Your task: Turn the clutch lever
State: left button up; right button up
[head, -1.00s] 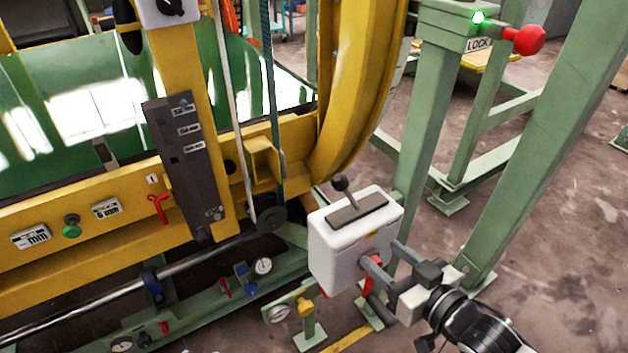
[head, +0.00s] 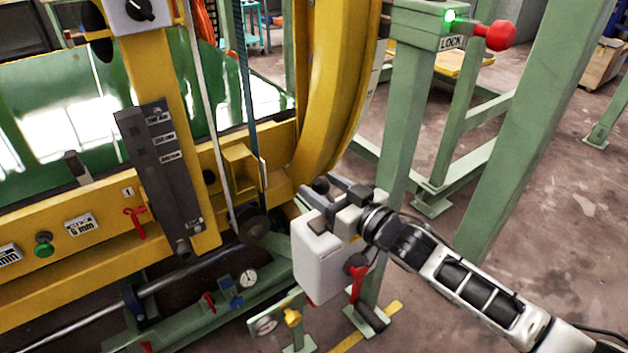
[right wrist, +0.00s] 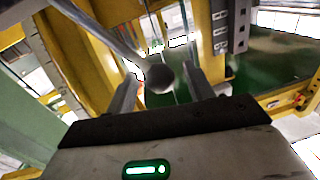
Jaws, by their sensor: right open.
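A white box (head: 318,262) stands low at the middle of the head view. A short lever with a dark ball knob (head: 321,186) rises from its top slot; I take it for the clutch lever. My right gripper (head: 326,191) reaches over the box top from the right. It is open, with its fingers on either side of the knob. In the right wrist view the round knob (right wrist: 160,77) shows between the two fingers. I cannot tell whether either finger touches it. A red handle (head: 357,281) with a black round base is on the box's side. My left gripper is out of view.
A green post (head: 405,120) stands close behind my right gripper, with a red LOCK knob (head: 496,36) and a lit green lamp. A yellow curved ring (head: 335,90) and yellow beam (head: 90,225) lie to the left.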

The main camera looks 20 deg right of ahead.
jog(key=shift+x, duration=1.5)
jog(key=shift+c, duration=0.3)
